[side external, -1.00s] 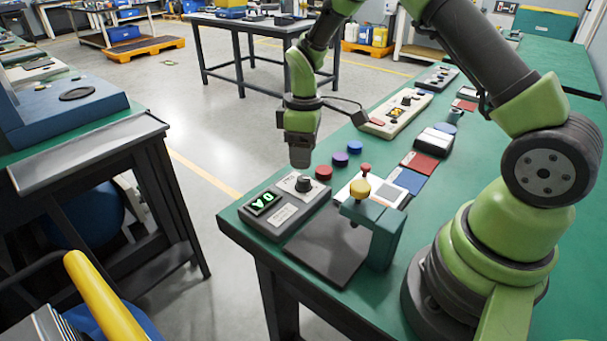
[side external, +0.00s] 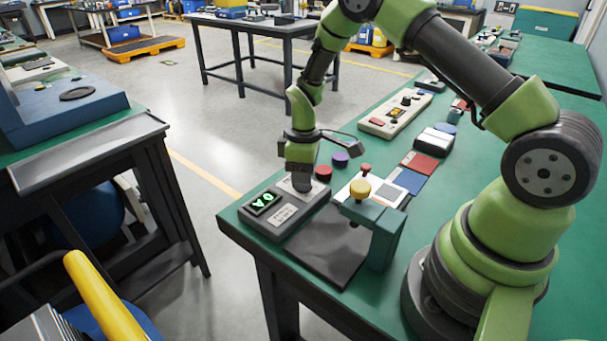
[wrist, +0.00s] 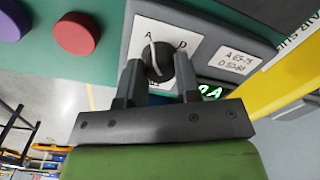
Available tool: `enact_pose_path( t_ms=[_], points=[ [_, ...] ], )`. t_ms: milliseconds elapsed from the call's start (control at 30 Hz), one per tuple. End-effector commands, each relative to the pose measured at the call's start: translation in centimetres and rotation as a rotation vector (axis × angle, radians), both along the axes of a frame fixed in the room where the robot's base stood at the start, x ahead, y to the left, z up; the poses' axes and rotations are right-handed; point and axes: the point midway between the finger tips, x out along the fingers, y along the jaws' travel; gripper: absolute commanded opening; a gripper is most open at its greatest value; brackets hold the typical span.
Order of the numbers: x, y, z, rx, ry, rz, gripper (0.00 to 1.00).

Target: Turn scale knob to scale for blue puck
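The scale knob (wrist: 159,62) is a black round knob with a pale pointer line, on a white plate marked A and D. In the wrist view its line points roughly toward the A. My gripper (wrist: 158,70) is open, with one finger on each side of the knob and small gaps apparent. In the side view my gripper (side external: 300,186) is low over the grey scale box (side external: 283,226) and hides the knob. The box's green display (side external: 263,203) is lit.
A red puck (side external: 323,173) and a purple puck (side external: 340,159) lie just behind the box. A teal press stand (side external: 385,235) with a yellow knob (side external: 360,189) stands to the right. A control box (side external: 395,115) and coloured squares are farther back.

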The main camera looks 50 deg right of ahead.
Motion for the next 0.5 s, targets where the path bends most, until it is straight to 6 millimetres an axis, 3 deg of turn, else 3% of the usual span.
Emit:
enact_pose_path(
  t_ms=[267,500],
  points=[
    [-0.04,0.0,0.03,0.0,0.002,-0.036,0.07],
    [-0.08,-0.02,0.03,-0.001,0.005,-0.17,0.07]
  ],
)
